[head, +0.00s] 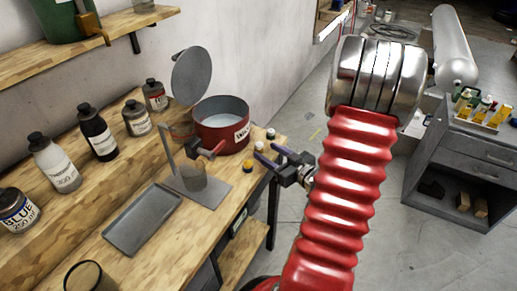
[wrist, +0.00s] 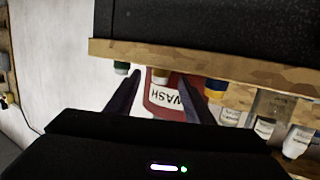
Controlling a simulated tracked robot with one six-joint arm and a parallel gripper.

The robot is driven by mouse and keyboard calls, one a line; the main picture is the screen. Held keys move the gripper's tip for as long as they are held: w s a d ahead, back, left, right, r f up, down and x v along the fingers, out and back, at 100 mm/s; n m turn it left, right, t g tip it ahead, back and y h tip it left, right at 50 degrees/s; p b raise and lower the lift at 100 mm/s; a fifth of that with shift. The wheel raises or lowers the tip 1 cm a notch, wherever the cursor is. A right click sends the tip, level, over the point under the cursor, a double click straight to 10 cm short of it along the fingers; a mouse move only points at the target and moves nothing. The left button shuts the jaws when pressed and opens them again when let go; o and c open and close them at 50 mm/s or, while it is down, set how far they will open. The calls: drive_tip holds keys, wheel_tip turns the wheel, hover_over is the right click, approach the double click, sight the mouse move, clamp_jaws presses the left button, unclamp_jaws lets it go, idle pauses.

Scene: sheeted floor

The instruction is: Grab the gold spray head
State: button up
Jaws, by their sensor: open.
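The gold spray head (head: 248,165) is a small gold-yellow cap at the right edge of the wooden bench, in front of the red pot. My gripper (head: 264,152) is open and empty, beside the bench edge and just right of the gold head. I cannot tell any contact.
Two small pale-sided caps (head: 259,146) (head: 270,133) sit close behind along the bench edge. Several bottles line the wall.

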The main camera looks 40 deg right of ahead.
sight(261, 148)
drive_tip(key=shift+w+f, duration=0.2)
drive_tip(key=shift+w, duration=1.1)
drive_tip(key=shift+w+f, duration=0.15)
drive_tip(key=shift+w, duration=1.1)
drive_tip(key=shift+c, duration=0.5)
drive_tip(key=c, duration=1)
